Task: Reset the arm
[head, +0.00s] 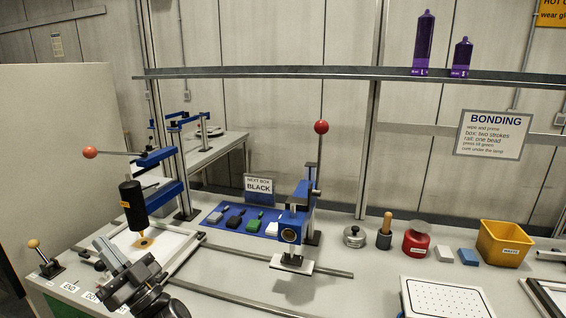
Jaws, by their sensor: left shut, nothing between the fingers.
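My left gripper (108,252) is at the lower left, low over the near left part of the bench (225,305). Its fingers are shut with nothing between them and point up and to the left. It is in front of a blue press (160,195) with a black cylinder (132,198) and a lever with a red ball (90,152) reaching out left. A second blue press (293,222) stands in the middle, its red-ball lever (321,127) upright. My right gripper is not in view.
A framed white tray (185,243) lies under the cylinder, partly hidden by my gripper. A small ball-topped lever (35,245) stands at far left. A blue mat (212,226) with coloured blocks, a red can (415,243) and a yellow bin (502,243) stand further right. The front middle is clear.

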